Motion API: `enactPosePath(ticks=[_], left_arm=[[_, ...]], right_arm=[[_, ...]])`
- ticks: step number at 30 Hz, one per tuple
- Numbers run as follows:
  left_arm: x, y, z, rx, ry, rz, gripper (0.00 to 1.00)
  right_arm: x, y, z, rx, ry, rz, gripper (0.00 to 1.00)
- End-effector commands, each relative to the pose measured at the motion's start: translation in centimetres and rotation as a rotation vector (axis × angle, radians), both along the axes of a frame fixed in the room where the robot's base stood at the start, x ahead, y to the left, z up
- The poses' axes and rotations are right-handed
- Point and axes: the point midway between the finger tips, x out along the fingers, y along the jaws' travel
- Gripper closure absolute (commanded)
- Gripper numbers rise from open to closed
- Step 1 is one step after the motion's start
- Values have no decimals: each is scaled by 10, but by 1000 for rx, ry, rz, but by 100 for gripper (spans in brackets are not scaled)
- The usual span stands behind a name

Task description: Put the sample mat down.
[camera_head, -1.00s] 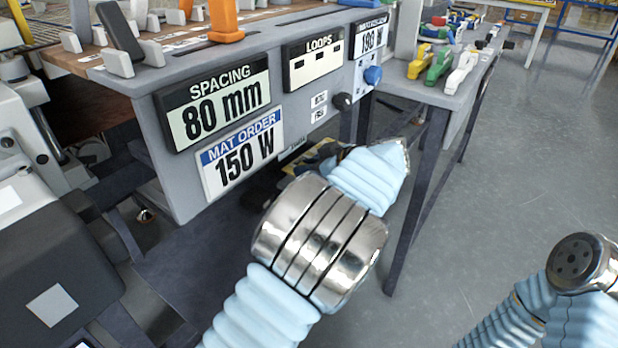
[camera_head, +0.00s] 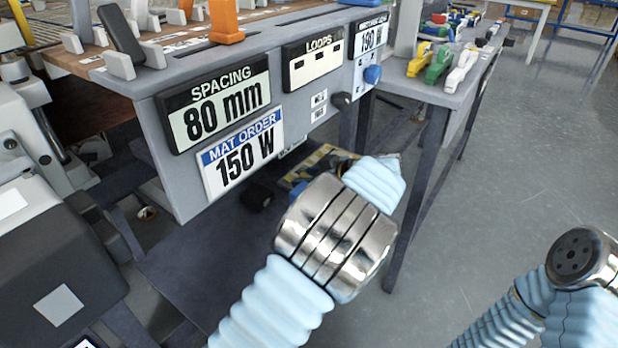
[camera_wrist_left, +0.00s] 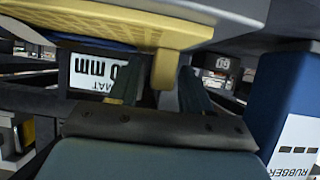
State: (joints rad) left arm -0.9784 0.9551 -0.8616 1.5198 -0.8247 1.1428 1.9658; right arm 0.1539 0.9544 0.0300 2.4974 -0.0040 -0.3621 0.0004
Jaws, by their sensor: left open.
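A yellow ribbed, grid-like piece (camera_wrist_left: 90,28) fills the top left of the left wrist view, which shows the scene upside down. A yellow tab (camera_wrist_left: 165,70) hangs from it between the fingers of my left gripper (camera_wrist_left: 160,84). The two dark fingers are apart, one on each side of the tab; I cannot tell whether either touches it. I cannot tell for sure that this piece is the sample mat. In the head view my left wrist hides the fingers, beside a yellow-and-black striped edge (camera_head: 322,156) under the bench.
A bench leg (camera_head: 415,195) stands just right of my left wrist. A blue box (camera_wrist_left: 285,110) shows in the wrist view.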

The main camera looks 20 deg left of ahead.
Motion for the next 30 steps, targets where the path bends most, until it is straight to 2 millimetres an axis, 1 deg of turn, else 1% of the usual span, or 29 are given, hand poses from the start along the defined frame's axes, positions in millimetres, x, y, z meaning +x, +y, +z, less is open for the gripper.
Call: enactPosePath(ticks=[5, 12, 15, 18, 22, 30], left_arm=[[-6, -18, 9, -1, -3, -3, 51], [-22, -64, 35, -1, -3, -4, 51], [-28, -79, 45, -1, -3, -4, 51], [-32, -90, 52, -1, -2, -2, 51], [-35, -98, 57, 0, -1, 0, 51], [-36, -99, 58, 0, 0, -1, 51]], right_arm=[[0, 0, -4, 0, 0, 0, 57], [0, 0, -10, -1, 0, -1, 57], [0, 0, -11, -1, 0, -2, 57], [0, 0, -12, -1, 0, -2, 57], [0, -1, -12, -1, 0, -2, 57], [0, 0, -12, -1, 0, -2, 57]])
